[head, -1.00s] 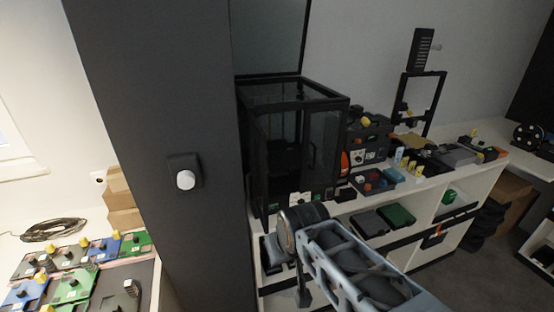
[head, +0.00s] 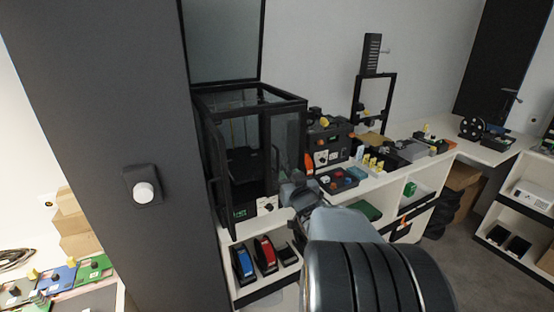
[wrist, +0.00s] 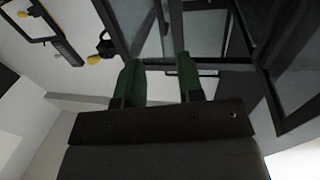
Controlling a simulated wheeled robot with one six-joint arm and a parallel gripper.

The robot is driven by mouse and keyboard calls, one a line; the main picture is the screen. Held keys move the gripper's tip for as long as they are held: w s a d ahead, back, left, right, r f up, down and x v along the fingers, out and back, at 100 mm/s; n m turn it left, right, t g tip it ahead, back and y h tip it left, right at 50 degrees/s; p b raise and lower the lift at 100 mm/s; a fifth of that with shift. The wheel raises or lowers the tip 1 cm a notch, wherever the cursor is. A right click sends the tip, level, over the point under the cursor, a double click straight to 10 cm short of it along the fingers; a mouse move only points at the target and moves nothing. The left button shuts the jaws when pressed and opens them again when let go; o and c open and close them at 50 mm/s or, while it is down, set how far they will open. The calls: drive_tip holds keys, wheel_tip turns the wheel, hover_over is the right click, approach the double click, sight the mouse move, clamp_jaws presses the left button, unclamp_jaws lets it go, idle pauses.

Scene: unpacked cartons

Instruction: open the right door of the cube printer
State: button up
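The black-framed cube printer (head: 255,105) stands on the white bench in the head view, with its glass lid raised. Its left door (head: 218,175) stands swung outward. Its right glass door (head: 287,140) appears closed, with a dark handle along its inner edge. My gripper (head: 297,193) is in front of the lower right of the printer, partly hidden by my arm. In the wrist view my gripper (wrist: 157,82) has two green fingers apart, with nothing clearly held between them. Dark frame bars and glass panels show beyond the fingers; contact with the handle cannot be told.
A dark column (head: 110,130) stands close on the left. Right of the printer, the bench holds a box with knobs (head: 328,140), small trays and a black upright frame (head: 372,95). Red and blue items (head: 265,252) lie on the shelf below. Grey floor (head: 465,265) is clear at right.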

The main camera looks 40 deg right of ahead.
sight(278, 158)
drive_tip(key=p+x, duration=0.2)
drive_tip(key=x, duration=1)
drive_tip(key=shift+w+p, duration=0.2)
drive_tip(key=shift+p, duration=0.15)
clamp_jaws()
